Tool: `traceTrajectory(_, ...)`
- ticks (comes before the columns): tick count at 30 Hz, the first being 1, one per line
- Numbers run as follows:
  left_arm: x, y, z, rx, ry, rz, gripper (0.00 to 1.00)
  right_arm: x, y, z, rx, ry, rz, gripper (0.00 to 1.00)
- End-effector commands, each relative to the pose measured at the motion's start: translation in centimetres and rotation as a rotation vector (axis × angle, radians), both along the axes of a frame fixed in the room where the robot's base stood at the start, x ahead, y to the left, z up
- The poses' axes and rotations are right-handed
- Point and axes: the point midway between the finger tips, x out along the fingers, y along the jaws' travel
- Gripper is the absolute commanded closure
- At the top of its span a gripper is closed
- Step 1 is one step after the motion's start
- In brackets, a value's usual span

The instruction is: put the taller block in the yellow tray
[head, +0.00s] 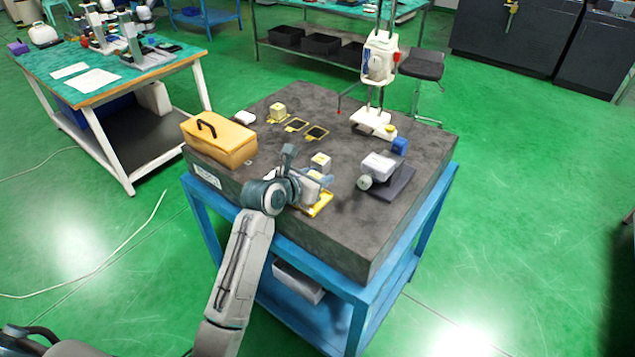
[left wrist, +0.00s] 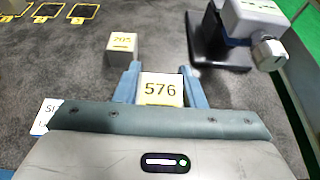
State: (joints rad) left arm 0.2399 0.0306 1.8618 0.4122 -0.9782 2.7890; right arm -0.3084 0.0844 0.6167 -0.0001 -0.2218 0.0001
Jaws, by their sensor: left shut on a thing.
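My left gripper (head: 316,180) is over the near part of the dark stone table and is shut on a pale block marked 576 (left wrist: 160,90), which sits between its two blue fingers in the left wrist view. A second pale block (head: 320,160) stands on the stone just beyond the gripper; it also shows in the left wrist view (left wrist: 122,43). A yellow tray (head: 319,207) shows partly below the gripper, mostly hidden by it. I cannot tell whether the held block touches anything below. My right gripper is not in view.
The stone table (head: 235,175) also bears a wooden box (head: 220,138) with a black handle, another pale block (head: 278,109), yellow-framed dark squares (head: 316,132), a white stand (head: 373,120) and a grey device (head: 379,166) on the right. The middle stone is mostly clear.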

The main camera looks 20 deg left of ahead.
Motion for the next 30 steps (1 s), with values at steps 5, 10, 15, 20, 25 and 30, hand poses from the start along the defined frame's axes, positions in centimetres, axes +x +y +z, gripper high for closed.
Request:
traceTrajectory(5, 0.5, 0.1, -1.1, -0.002, 0.005, 0.001, 0.91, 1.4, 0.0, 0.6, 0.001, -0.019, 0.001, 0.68)
traceTrajectory(10, 0.4, 0.1, -3.2, -0.001, 0.003, 0.001, 0.91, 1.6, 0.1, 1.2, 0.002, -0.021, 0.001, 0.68)
traceTrajectory(15, 0.5, 0.1, -3.6, -0.001, -0.001, 0.0, 0.91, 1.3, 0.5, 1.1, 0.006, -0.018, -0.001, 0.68)
traceTrajectory(20, 0.5, 0.1, -3.6, -0.001, -0.001, 0.0, 0.91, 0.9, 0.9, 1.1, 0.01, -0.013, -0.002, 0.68)
traceTrajectory(25, 0.4, 0.1, -3.9, -0.002, 0.001, 0.001, 0.46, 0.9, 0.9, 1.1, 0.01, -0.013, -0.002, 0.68)
traceTrajectory(30, 0.4, 0.1, -3.9, -0.001, 0.0, 0.0, 0.42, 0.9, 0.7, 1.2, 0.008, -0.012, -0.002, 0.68)
